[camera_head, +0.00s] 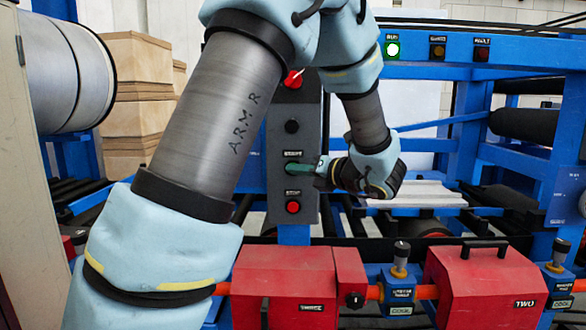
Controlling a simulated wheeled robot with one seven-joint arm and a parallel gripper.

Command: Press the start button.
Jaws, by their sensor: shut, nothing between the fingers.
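The grey control panel (278,130) stands upright in the middle. The green start button (296,169) sits on it under a small label, between a black knob (292,126) above and the red stop button (293,207) below. My arm hides part of the panel's upper area.
A red button (293,80) is at the panel's top, near my arm. The run lamp (392,49) on the blue frame glows; the two lamps beside it look dark. Red boxes (486,285) and an orange pipe (428,291) are in front. Cardboard boxes (140,75) are behind left.

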